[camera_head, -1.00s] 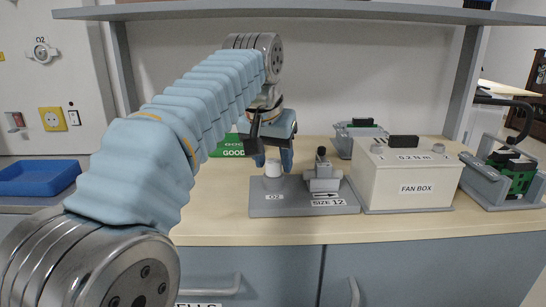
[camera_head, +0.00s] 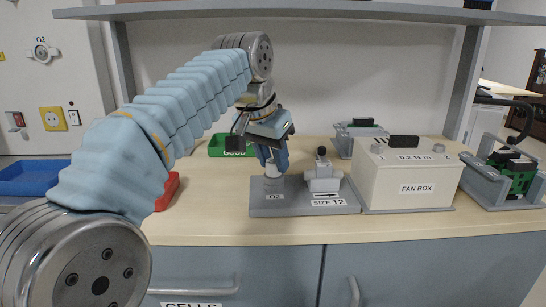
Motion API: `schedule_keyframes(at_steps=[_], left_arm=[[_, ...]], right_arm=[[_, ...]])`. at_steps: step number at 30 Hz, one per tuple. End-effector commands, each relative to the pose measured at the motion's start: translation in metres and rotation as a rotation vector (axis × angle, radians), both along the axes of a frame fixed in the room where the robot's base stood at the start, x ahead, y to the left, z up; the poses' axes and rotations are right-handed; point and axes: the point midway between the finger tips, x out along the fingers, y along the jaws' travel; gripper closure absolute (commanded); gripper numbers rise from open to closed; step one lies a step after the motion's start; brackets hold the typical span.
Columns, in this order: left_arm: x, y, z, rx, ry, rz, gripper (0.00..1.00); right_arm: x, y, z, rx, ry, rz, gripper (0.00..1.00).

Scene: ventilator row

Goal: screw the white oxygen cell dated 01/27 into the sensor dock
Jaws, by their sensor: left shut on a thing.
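The sensor dock is a grey plate (camera_head: 300,210) on the bench, marked O2 on its left part and SIZE 12 on its right part. A small white cylinder, the oxygen cell (camera_head: 273,170), stands upright over a grey round seat (camera_head: 274,185) at the O2 mark. My left gripper (camera_head: 272,163) points down and is shut on the cell, with its fingers covering part of it. No date can be read on the cell, and I cannot tell how deep it sits. My right gripper is not in view.
A grey clamp block (camera_head: 322,180) with a black knob stands on the plate's right part. The white fan box (camera_head: 410,185) is right of it. A green tray (camera_head: 222,146), a red tray (camera_head: 173,184) and a blue tray (camera_head: 35,178) lie left. A shelf (camera_head: 300,10) spans above.

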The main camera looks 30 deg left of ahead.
Motion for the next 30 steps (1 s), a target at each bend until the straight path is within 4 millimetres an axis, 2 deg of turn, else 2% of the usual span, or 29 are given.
schedule_keyframes(at_steps=[7, 13, 14, 19, 30], left_arm=[[0.0007, 0.0013, 0.0003, -0.004, -0.003, -0.21, 1.0], [0.0003, 0.0005, 0.0006, 0.0, -0.002, -0.227, 1.0], [0.0003, 0.0005, 0.0006, 0.001, -0.002, -0.227, 0.64], [0.0003, 0.0005, 0.0004, 0.0, -0.002, -0.225, 0.39], [0.0002, 0.0021, 0.0062, 0.001, -0.002, -0.219, 0.39]], right_arm=[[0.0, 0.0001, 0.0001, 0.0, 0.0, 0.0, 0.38], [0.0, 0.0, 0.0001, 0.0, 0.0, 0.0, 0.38], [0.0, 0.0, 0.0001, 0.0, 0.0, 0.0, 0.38], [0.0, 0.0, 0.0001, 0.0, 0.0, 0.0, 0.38], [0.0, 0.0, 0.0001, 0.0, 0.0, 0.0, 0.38]])
